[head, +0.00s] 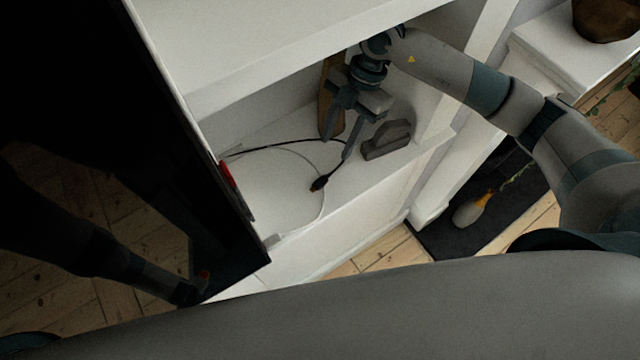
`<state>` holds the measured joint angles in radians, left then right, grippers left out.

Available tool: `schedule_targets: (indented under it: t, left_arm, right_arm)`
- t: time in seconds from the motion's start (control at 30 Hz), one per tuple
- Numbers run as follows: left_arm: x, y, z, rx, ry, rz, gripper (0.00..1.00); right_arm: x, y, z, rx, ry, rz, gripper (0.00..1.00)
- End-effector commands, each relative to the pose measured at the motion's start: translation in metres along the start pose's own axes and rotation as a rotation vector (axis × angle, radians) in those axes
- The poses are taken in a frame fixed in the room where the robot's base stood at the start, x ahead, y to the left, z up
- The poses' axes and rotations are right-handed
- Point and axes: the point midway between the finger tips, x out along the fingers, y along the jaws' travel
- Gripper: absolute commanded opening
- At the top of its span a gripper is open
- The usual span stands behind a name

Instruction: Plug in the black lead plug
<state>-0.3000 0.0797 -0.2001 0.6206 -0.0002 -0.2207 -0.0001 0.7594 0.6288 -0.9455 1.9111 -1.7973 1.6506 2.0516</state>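The black lead plug (319,184) lies on the white shelf, with a small orange-yellow tip. Its black lead runs up toward my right gripper and then left along the back of the shelf to the dark panel. My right gripper (338,149) points down above the shelf, up and right of the plug. Its two fingers are apart, and the lead passes close by the fingertips; I cannot tell whether it lies between them. No socket can be clearly made out. My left gripper is not clearly visible; a dark arm shape at the left looks like a reflection in the panel.
A glossy black panel (190,130) with a red part (227,175) on its edge bounds the shelf (280,185) at left. A dark grey block (386,141) and a brown wooden piece (328,75) stand near my gripper. A thin pale cable loops across the shelf.

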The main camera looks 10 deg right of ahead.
Motion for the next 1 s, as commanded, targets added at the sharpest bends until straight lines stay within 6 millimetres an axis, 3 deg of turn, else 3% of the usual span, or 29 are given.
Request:
schedule_targets:
  t: [0.03, 0.1, 0.3, 0.83, 1.0]
  left_arm:
    - [0.012, 0.001, 0.001, 0.0, 0.0, 0.0, 0.31]
    - [0.019, 0.001, 0.001, 0.0, 0.0, 0.001, 0.31]
    - [0.034, 0.002, 0.003, 0.0, 0.0, 0.001, 0.31]
    - [0.038, 0.001, 0.003, 0.0, 0.001, 0.001, 0.31]
    - [0.047, 0.001, 0.004, 0.0, 0.001, 0.001, 0.31]
  right_arm:
    - [0.015, 0.0, 0.002, -0.001, 0.002, -0.001, 0.39]
    - [0.028, 0.0, 0.002, -0.002, 0.002, -0.002, 0.39]
    - [0.053, 0.0, 0.001, -0.001, 0.002, 0.0, 0.39]
    - [0.061, 0.0, 0.0, -0.001, 0.001, 0.0, 0.39]
    - [0.073, 0.0, 0.001, -0.001, 0.001, 0.0, 0.39]
